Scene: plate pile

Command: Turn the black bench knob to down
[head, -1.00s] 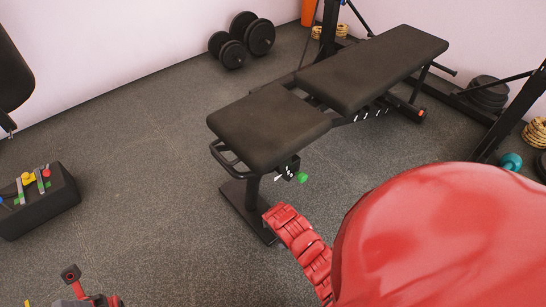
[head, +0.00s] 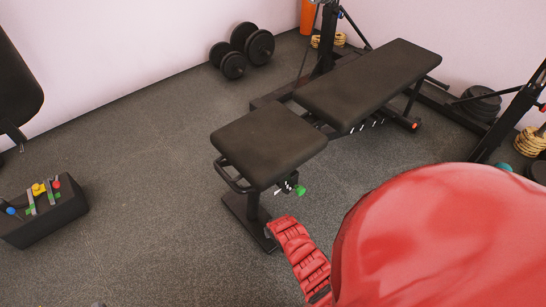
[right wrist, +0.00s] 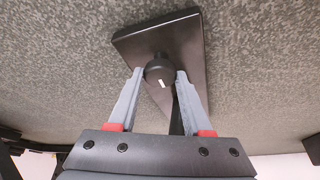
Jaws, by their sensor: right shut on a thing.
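The bench's front pad (head: 268,145) shows in the head view, with dark hardware, white marks and a green part (head: 300,190) under its near edge. In the right wrist view, the round black bench knob (right wrist: 158,70) has a short, slightly slanted white mark on its face. My right gripper (right wrist: 160,75) is shut on the knob, one grey finger at each side. In the head view my red right arm reaches to the bench's near end; its fingers cannot be made out there. My left gripper is not in view.
The bench's black foot plate (right wrist: 180,45) lies behind the knob. A dark box with coloured pieces (head: 45,215) stands at the left. Dumbbells (head: 245,50) lie by the wall, and a rack with weight plates (head: 482,103) stands at the right.

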